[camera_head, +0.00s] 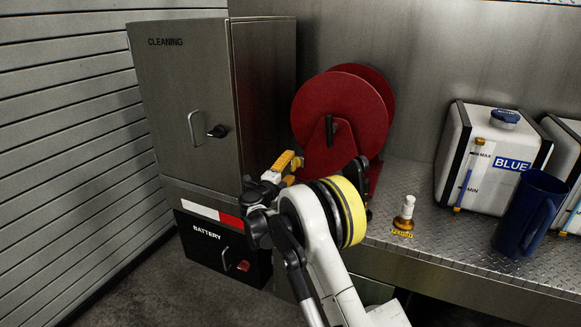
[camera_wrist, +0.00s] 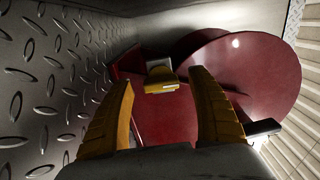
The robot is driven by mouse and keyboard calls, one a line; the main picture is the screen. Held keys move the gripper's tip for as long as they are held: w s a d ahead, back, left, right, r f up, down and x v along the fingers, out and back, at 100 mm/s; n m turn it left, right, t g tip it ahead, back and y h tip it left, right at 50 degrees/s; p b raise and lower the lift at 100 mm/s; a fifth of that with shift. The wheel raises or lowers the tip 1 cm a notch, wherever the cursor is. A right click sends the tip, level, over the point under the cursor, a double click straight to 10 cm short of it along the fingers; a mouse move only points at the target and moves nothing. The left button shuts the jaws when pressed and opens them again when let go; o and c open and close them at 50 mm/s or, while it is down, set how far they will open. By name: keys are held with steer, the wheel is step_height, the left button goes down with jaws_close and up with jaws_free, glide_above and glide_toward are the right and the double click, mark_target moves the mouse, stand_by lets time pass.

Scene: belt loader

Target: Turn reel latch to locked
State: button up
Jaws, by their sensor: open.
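The red reel (camera_head: 343,112) stands on the metal deck against the back wall. A dark upright handle (camera_head: 329,131), which looks like the reel latch, is on its front support. My gripper (camera_head: 296,170) is at the lower left of the reel, its yellow fingers apart and empty. In the wrist view my gripper (camera_wrist: 162,79) is open in front of the red reel (camera_wrist: 245,75). A dark bar (camera_wrist: 263,128) pokes out beside the right finger; I cannot tell if it is the latch. A small yellow-and-grey block (camera_wrist: 162,75) shows beyond the fingertips.
A CLEANING cabinet (camera_head: 185,95) and a BATTERY box (camera_head: 222,248) stand left. On the deck (camera_head: 410,185) are a small brass-and-white fitting (camera_head: 405,212), a blue jug (camera_head: 530,213) and a white tank labelled BLUE (camera_head: 485,160). My arm covers the reel's lower part.

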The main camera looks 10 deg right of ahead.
steer(key=v, duration=1.1)
steer(key=shift+s, duration=0.15)
step_height(320, 180, up, 17)
steer(key=a+n+t+y, duration=0.1)
steer(key=n+t+y, duration=0.4)
steer(key=n, duration=0.2)
steer(key=s+a+r+n+y, duration=0.3)
steer(key=s+r+n+y, duration=0.4)
steer(key=s+n, duration=0.15)
steer(key=s+d+f+n+g, duration=0.3)
steer(key=s+f, duration=0.3)
steer(key=s, duration=0.6)
steer(key=s+d+f+n+g+h, duration=0.1)
steer(key=s+d+f+n+g, duration=0.2)
steer(key=s+f, duration=0.4)
steer(key=s+d+f+n+g, duration=0.3)
steer(key=s+d+f+g, duration=0.2)
steer(key=s, duration=1.1)
step_height(320, 180, down, 2)
steer(key=shift+s+d+f+g, duration=0.15)
steer(key=shift+s+d+g, duration=0.2)
steer(key=shift+g, duration=0.35)
steer(key=shift+n, duration=0.25)
